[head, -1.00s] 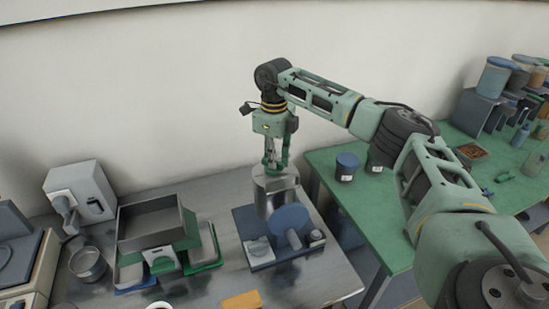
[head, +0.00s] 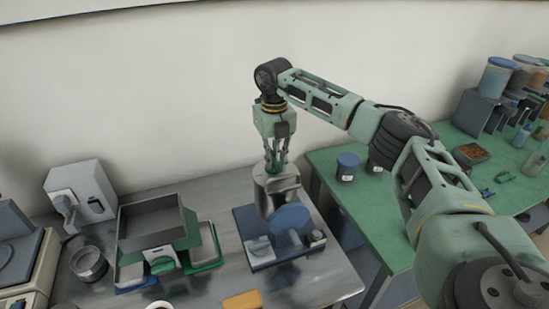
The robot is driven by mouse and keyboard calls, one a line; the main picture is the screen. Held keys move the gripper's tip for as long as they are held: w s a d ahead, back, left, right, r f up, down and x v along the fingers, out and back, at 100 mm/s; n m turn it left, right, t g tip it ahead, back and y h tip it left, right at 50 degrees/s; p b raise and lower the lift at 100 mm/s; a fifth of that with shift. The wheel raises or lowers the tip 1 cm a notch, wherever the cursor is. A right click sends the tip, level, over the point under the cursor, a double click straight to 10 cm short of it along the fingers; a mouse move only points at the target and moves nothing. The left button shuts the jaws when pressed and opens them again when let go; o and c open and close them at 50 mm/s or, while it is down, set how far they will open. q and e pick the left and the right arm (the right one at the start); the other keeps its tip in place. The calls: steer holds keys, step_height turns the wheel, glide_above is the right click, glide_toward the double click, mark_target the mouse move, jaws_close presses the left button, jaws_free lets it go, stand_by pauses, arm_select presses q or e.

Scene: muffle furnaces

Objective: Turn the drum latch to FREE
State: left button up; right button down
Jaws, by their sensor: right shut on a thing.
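A blue-based device (head: 262,262) stands on the metal table, with a shiny metal drum (head: 268,203) at its back and a round blue disc (head: 291,217) in front. My right gripper (head: 275,170) points down from above and is shut on the top of the metal drum. The exact part between the fingers is too small to make out. A pale knob (head: 259,246) sits at the base's front left and a small dark-and-pale part (head: 317,238) at its right. I cannot read any latch marking. My left gripper is not in view.
Left of the device are an open grey tray (head: 150,222) on a green-fronted stand, a round metal bowl (head: 88,262) and a white box (head: 80,190). A green table (head: 400,200) at right holds a blue-lidded jar (head: 347,166). An orange block (head: 242,300) lies in front.

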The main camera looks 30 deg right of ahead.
mark_target(274, 161)
steer(key=shift+w+r+m, duration=0.1)
steer(key=shift+m, duration=0.2)
steer(key=c, duration=1.8)
jaws_free()
step_height(274, 161, up, 12)
